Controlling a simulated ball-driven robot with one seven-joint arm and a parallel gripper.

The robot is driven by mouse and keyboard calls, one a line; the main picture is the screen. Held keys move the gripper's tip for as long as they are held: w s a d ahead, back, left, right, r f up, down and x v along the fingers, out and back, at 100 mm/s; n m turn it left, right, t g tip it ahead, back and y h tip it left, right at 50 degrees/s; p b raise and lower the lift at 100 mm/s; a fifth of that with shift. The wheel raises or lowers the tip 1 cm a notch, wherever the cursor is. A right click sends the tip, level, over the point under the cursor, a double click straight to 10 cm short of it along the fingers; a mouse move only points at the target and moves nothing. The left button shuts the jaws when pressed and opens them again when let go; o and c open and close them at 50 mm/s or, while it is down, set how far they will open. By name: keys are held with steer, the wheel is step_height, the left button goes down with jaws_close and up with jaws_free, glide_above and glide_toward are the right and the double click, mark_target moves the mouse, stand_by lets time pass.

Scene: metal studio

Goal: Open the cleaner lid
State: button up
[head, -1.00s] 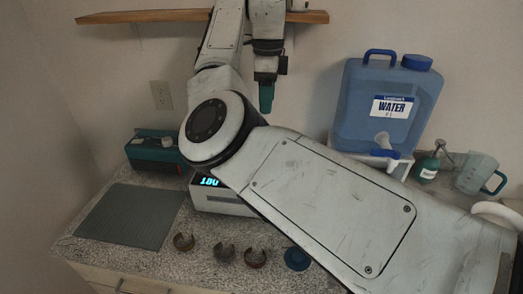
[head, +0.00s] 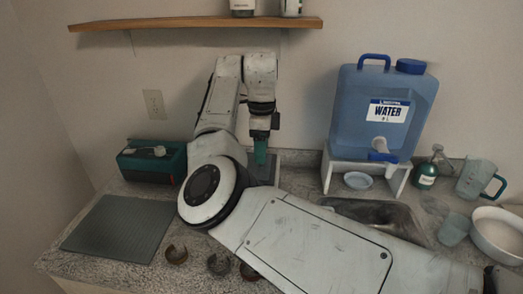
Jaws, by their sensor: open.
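My gripper (head: 260,157), with teal fingers, points down at the back of the counter. It is open, with nothing seen between its fingers. Just behind and below it a dark grey surface (head: 269,173) shows, perhaps part of the cleaner. My arm covers most of that spot, so I cannot tell how a lid there stands or whether the fingers touch it. The white unit with a lit display is hidden behind my arm now. A teal box (head: 150,163) with a small white part on top sits at the left.
A grey ribbed mat (head: 115,240) lies front left, beside several curved brown pieces (head: 176,254). A green bottle, cups and a white bowl (head: 498,236) crowd the right. A wooden shelf (head: 200,24) hangs above.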

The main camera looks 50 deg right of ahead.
steer(key=shift+f, duration=0.8)
jaws_close()
